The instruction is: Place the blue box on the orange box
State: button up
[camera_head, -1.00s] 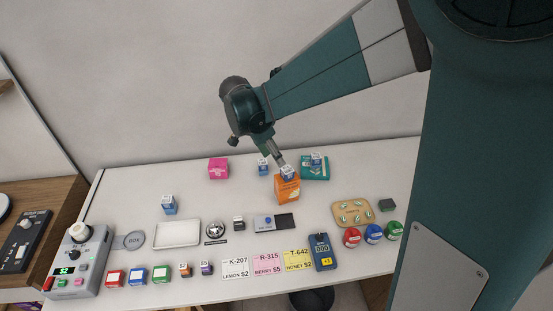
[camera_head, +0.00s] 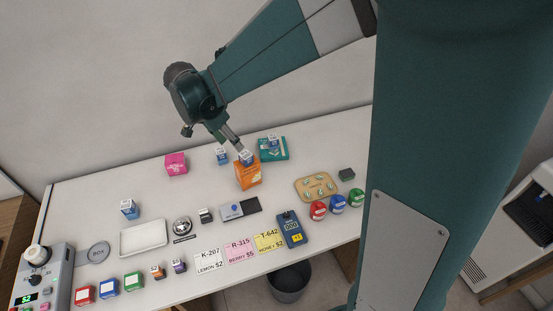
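The orange box (camera_head: 248,175) stands upright on the white counter, right of centre. A small blue and white box (camera_head: 246,158) is at its top, seemingly resting on it. My gripper (camera_head: 240,148) reaches down from the upper left, its fingertips at or just above that small box. The picture is too small to tell whether the fingers touch it, hold it or are apart. Similar blue and white boxes stand left of the orange box (camera_head: 221,156), at the teal box (camera_head: 273,141) and farther left on the counter (camera_head: 129,209).
A pink box (camera_head: 176,164) and the teal box (camera_head: 280,155) flank the orange box. In front are a white tray (camera_head: 143,247), a bell (camera_head: 182,227), price cards (camera_head: 239,251), a blue handheld device (camera_head: 291,229) and a tan tray (camera_head: 310,196).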

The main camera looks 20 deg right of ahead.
jog(key=s+d+r+n+t+y, duration=0.2)
jog(key=s+d+r+n, duration=0.5)
jog(key=s, duration=0.5)
jog(key=s+d+r+n+t+y, duration=0.1)
jog(key=s+d+n, duration=0.1)
jog(key=s, duration=0.5)
jog(key=s+d+r+n+t+y, duration=0.1)
jog(key=s+d+n+t, duration=0.1)
jog(key=s+n, duration=0.2)
jog(key=s, duration=0.3)
